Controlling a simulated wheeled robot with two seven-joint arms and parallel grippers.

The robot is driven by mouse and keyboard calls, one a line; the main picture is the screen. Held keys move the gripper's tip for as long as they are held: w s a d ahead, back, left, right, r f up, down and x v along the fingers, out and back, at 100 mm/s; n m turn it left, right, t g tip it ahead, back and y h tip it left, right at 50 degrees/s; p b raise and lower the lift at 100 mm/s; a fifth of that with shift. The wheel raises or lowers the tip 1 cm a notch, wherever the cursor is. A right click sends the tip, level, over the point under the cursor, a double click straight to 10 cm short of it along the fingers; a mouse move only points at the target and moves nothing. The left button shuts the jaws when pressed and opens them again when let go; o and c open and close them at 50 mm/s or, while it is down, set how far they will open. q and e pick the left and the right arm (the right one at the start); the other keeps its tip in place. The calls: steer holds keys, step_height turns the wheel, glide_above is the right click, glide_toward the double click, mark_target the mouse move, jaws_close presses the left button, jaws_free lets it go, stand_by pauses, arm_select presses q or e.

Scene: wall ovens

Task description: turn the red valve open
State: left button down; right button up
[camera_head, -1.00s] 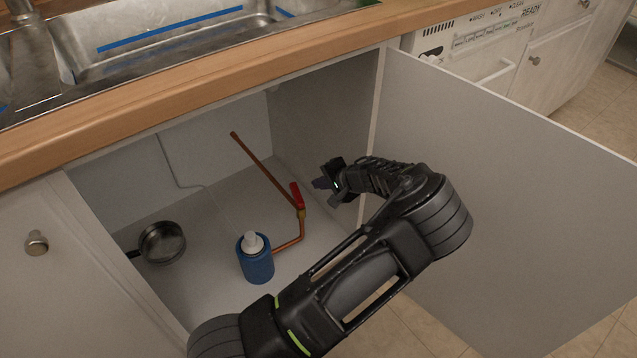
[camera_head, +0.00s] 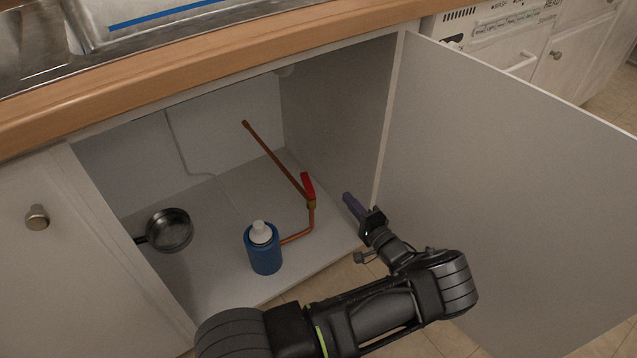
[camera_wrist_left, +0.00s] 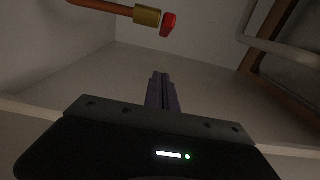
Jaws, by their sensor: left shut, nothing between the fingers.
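The red valve handle (camera_head: 308,186) sits on a brass fitting on a copper pipe (camera_head: 275,160) inside the open cabinet under the sink. In the left wrist view the red handle (camera_wrist_left: 168,24) shows at the top, beside the brass fitting (camera_wrist_left: 146,16). My left gripper (camera_head: 350,202) is at the cabinet's front right opening, to the right of and apart from the valve. Its purple fingers (camera_wrist_left: 162,90) are together with nothing between them, and in the wrist view they point toward the cabinet's inside, below the valve. My right gripper is not in view.
A blue bottle with a white cap (camera_head: 262,250) stands in front of the pipe. A dark pan (camera_head: 168,230) lies at the cabinet's left. The open door (camera_head: 500,180) stands to the right of my left gripper. The wooden counter edge (camera_head: 220,70) runs above the opening.

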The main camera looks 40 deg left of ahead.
mark_target(308, 185)
arm_select(q)
steer(key=shift+a, duration=0.1)
